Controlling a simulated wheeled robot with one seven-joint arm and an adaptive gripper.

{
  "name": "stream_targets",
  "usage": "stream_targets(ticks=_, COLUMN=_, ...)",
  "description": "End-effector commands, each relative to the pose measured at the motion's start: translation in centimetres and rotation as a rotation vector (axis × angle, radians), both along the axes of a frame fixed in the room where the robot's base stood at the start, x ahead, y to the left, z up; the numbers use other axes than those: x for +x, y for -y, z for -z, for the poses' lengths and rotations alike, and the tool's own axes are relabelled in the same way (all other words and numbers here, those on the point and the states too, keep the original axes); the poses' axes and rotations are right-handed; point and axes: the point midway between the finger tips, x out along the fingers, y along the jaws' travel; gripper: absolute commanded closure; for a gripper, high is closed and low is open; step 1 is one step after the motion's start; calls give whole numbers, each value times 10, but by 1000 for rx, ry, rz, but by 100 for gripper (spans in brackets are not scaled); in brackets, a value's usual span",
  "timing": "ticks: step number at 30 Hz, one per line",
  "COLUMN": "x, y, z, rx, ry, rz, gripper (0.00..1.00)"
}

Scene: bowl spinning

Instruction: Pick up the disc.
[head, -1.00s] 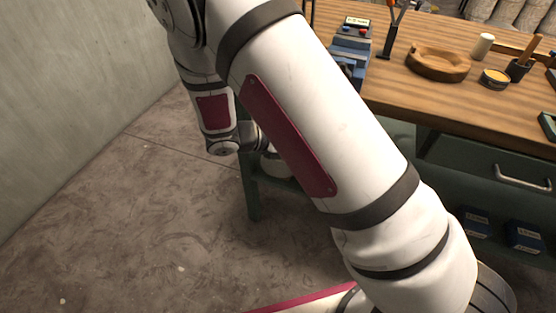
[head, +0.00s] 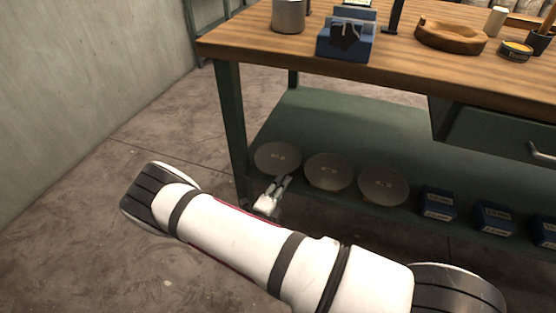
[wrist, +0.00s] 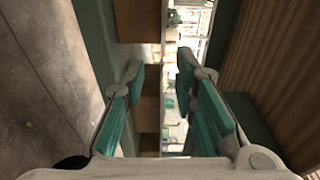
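Three flat grey discs lie in a row on the green lower shelf of the workbench: a left disc (head: 277,156), a middle disc (head: 328,171) and a right disc (head: 382,186). I cannot tell which one the task means. My gripper (head: 283,181) is at the shelf's front edge, in front of the gap between the left and middle discs. In the wrist view my gripper (wrist: 160,68) has its two teal-padded fingers apart with nothing held between them. No disc can be made out in the wrist view.
The lower shelf (head: 345,125) sits beneath the wooden benchtop (head: 400,70). A bench leg (head: 235,125) stands left of the discs. Several blue boxes (head: 438,204) stand right of them. A vise (head: 345,40), a metal can (head: 288,15) and a wooden dish (head: 450,36) are on top.

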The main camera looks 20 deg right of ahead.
Motion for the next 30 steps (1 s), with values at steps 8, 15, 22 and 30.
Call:
stream_targets(ticks=8, x=34, y=34, z=1, rx=2, ry=2, rz=4, gripper=74)
stream_targets(ticks=15, x=45, y=46, z=0, rx=2, ry=4, rz=5, gripper=74)
stream_targets(ticks=22, x=66, y=70, z=-1, rx=4, ry=3, rz=5, gripper=74)
stream_targets(ticks=30, x=75, y=78, z=-3, rx=2, ry=2, rz=2, gripper=74)
